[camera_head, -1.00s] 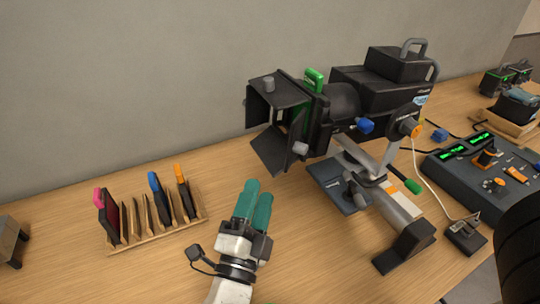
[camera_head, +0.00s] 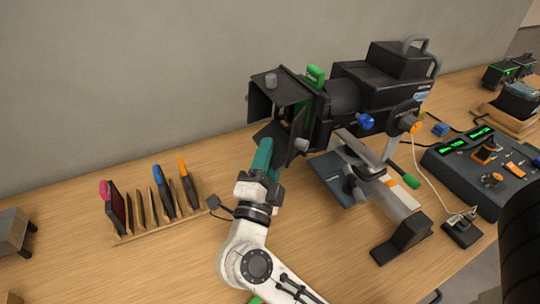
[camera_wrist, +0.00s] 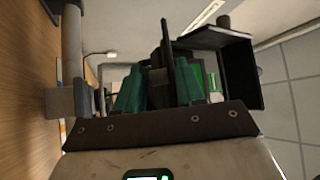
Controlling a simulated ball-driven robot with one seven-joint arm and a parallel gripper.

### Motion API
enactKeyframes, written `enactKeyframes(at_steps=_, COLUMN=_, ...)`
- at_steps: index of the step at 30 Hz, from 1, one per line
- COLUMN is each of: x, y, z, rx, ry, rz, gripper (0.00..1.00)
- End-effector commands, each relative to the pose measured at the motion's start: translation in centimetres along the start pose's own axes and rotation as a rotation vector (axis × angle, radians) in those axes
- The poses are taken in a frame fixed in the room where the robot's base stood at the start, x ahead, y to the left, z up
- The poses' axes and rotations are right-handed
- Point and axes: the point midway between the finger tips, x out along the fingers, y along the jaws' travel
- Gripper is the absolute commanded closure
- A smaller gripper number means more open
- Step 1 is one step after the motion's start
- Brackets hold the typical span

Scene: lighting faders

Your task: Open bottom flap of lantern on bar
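The black lantern (camera_head: 385,92) is mounted above the table, its barn-door flaps facing left. The bottom flap (camera_head: 268,130) is a dark plate low on its front, partly hidden by my gripper (camera_head: 263,153). My gripper's green fingers reach up to this flap from below. In the wrist view, the two green fingers of my gripper (camera_wrist: 160,88) stand apart with a dark plate (camera_wrist: 166,48) between them, apparently the flap. Whether they press on it cannot be told. The top flap (camera_head: 280,88) stands out from the lantern's front.
A wooden rack (camera_head: 165,225) with coloured-handled pieces stands to the left. A grey support (camera_head: 395,205) and a dark plate (camera_head: 335,180) lie right of my arm. A fader console (camera_head: 475,165) is farther right. The wall is close behind.

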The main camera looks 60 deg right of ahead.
Motion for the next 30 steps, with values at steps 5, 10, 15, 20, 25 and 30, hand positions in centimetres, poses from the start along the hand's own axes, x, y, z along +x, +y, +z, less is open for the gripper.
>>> enactKeyframes(at_steps=5, x=-0.02, y=0.01, z=0.00, rx=0.000, ry=0.000, rz=0.000, gripper=0.80)
enactKeyframes(at_steps=10, x=-0.03, y=0.01, z=0.00, rx=0.000, ry=0.000, rz=0.000, gripper=0.96)
enactKeyframes(at_steps=15, x=-0.03, y=0.00, z=-0.01, rx=0.001, ry=0.000, rz=0.001, gripper=0.99)
enactKeyframes(at_steps=20, x=-0.03, y=-0.02, z=-0.01, rx=0.003, ry=0.000, rz=0.003, gripper=0.99)
enactKeyframes(at_steps=25, x=-0.03, y=-0.07, z=0.00, rx=0.007, ry=0.000, rz=0.007, gripper=0.99)
enactKeyframes(at_steps=30, x=-0.03, y=-0.17, z=0.01, rx=0.015, ry=-0.001, rz=0.016, gripper=0.99)
